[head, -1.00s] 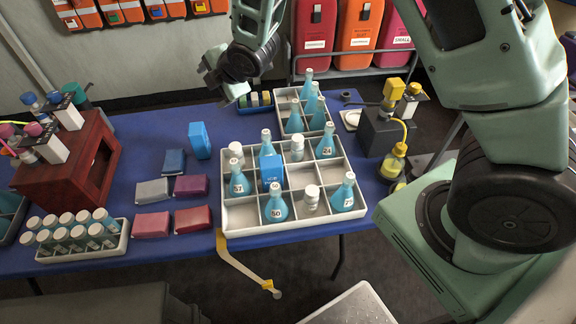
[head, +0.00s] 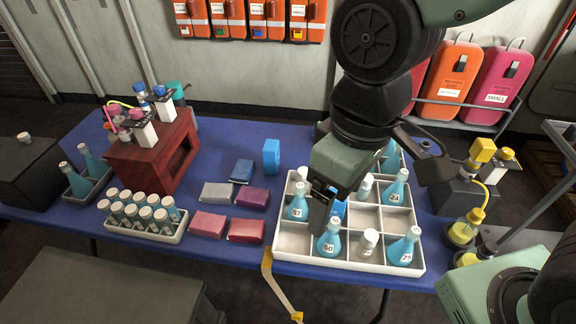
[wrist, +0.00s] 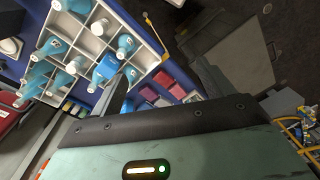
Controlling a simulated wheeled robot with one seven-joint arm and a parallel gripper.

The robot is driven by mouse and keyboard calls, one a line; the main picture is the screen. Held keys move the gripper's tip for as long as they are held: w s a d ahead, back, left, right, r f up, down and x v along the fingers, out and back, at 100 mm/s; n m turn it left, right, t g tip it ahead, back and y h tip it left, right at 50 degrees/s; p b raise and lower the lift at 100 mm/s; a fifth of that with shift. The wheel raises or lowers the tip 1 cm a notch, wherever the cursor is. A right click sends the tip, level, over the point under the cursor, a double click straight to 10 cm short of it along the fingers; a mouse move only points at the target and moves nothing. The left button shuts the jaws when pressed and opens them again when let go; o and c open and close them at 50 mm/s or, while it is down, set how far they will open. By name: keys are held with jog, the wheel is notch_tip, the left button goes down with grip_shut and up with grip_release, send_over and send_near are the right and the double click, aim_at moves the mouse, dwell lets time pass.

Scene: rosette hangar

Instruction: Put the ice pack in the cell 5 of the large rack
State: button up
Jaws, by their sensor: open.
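A blue upright ice pack (head: 271,156) stands on the table behind the coloured flat packs. A similar blue pack (head: 339,210) stands in the large rack (head: 290,262), in the middle row, second cell from the left; my arm partly hides it. In the wrist view this labelled blue pack (wrist: 107,68) shows close to one dark finger. My gripper (head: 322,215) is open and points down over the rack, near that pack and the flask marked 50 (head: 328,244). I cannot tell whether a finger touches the pack.
Flasks and white-capped bottles fill many rack cells; the front-left cell and middle-row cells at right look empty. Flat packs (head: 247,230), a vial tray (head: 150,232) and a red wooden stand (head: 160,160) are to the left.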

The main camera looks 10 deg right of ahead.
jog(key=w+a+b, duration=0.2)
jog(key=w+a, duration=0.2)
jog(key=w, duration=0.5)
jog(key=n+h+b, duration=0.1)
jog(key=n+b, duration=0.3)
jog(key=n, duration=0.2)
send_over(271, 145)
jog(key=f, duration=2)
jog(key=shift+w+a+f, duration=0.15)
jog(key=shift+a+f, duration=0.05)
jog(key=shift+a, duration=0.05)
jog(key=shift+d+f+p, duration=0.15)
jog(key=shift+f+p, duration=0.1)
jog(key=shift+f, duration=1.15)
jog(key=shift+d+f+p, duration=0.15)
jog(key=shift+f+p, duration=0.1)
jog(key=shift+f, duration=1.1)
jog(key=shift+r, duration=0.1)
jog(key=c, duration=1.7)
